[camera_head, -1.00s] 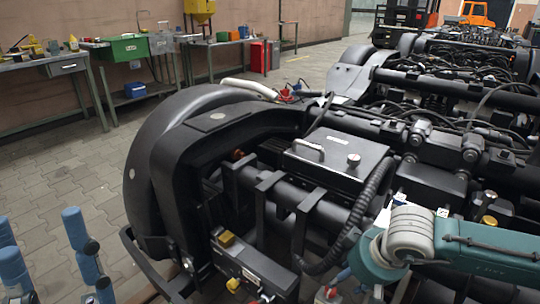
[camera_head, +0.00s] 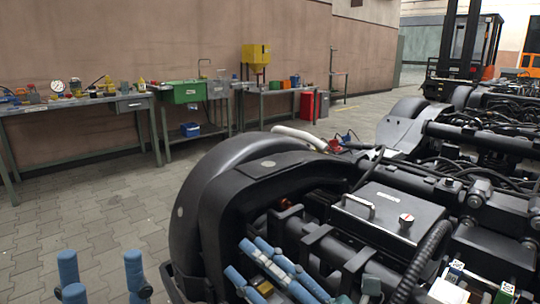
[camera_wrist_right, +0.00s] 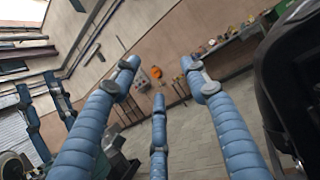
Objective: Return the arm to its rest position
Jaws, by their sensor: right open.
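My left gripper (camera_head: 102,262) stands at the bottom left of the head view, its blue fingers upright and spread apart with nothing between them. Blue fingers also show at the left of the right wrist view (camera_wrist_right: 45,95), apparently the same gripper. My right gripper (camera_head: 250,258) is low in the middle of the head view, its blue fingers slanting in front of the bogie. In the right wrist view (camera_wrist_right: 160,78) its three fingers are apart and empty, with wall and floor behind them. Whether it touches the bogie cannot be told.
The black bogie (camera_head: 240,190) fills the lower right. Workbenches with tools, a green bin (camera_head: 187,92) and a yellow hopper (camera_head: 256,54) line the wall. A forklift (camera_head: 465,45) stands at the back right. The paved floor (camera_head: 90,210) at the left is clear.

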